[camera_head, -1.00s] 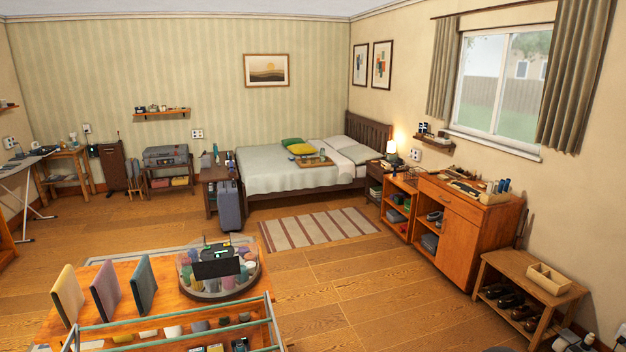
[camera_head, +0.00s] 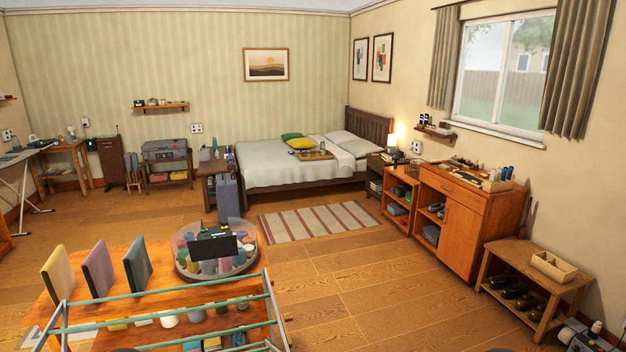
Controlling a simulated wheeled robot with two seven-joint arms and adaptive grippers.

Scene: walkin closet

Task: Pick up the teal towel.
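A flat teal piece (camera_head: 138,264), which looks like the teal towel, stands upright and slightly tilted on the orange wooden table (camera_head: 190,302) at the lower left. It is the rightmost of three similar upright pieces, beside a mauve one (camera_head: 98,268) and a tan one (camera_head: 65,275). Gaps show between them. Its lower part is near a pale green rack rail. Neither of my grippers shows in this view, and nothing is seen touching the teal piece.
A round clear-walled tray (camera_head: 216,274) of rolled items stands just right of the teal piece. A rack with pale green rails (camera_head: 165,318) crosses the table's near side. Floor right of the table is open up to the orange cabinet (camera_head: 462,235) and shoe bench (camera_head: 533,272).

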